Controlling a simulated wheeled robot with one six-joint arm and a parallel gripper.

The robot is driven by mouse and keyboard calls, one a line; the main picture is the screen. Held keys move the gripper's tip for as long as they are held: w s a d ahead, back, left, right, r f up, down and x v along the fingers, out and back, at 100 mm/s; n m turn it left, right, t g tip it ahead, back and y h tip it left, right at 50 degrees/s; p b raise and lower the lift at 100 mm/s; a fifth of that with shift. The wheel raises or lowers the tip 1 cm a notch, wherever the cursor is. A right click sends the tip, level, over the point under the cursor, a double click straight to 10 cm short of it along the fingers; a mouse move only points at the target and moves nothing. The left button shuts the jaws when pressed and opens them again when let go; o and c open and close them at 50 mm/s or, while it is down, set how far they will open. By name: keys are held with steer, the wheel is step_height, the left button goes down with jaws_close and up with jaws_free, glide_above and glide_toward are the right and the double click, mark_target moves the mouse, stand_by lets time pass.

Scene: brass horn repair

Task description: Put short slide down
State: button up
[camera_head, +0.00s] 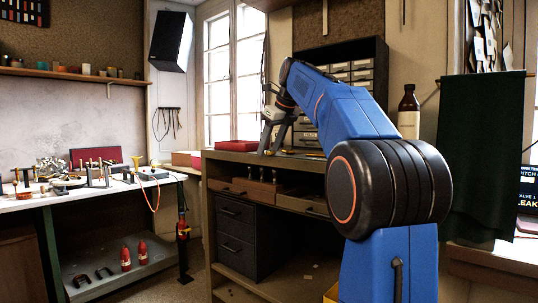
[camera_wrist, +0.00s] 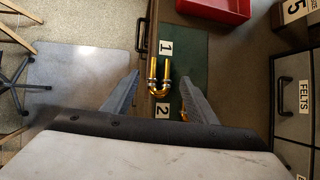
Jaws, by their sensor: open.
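A small U-shaped brass slide (camera_wrist: 153,71) shows in the wrist view, between the number tags 1 (camera_wrist: 166,48) and 2 (camera_wrist: 162,110). It appears to lie at the left edge of a green mat (camera_wrist: 193,50) on the bench. My gripper (camera_wrist: 161,77) is open, with one finger on each side of the slide and a visible gap to each. A bit of brass shows beside the right finger, mostly hidden. In the head view my gripper (camera_head: 267,143) is low over the bench top (camera_head: 222,154); the slide cannot be made out there.
A red tray (camera_wrist: 215,8) lies beyond the mat. A drawer cabinet labelled FELTS (camera_wrist: 304,98) stands at the right in the wrist view. In the head view, a brown bottle (camera_head: 409,105) stands right of my arm, and a cluttered white table (camera_head: 90,192) is at left.

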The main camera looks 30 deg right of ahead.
steer(key=c, duration=1.2)
steer(key=shift+r, duration=0.1)
steer(key=shift+c, duration=0.2)
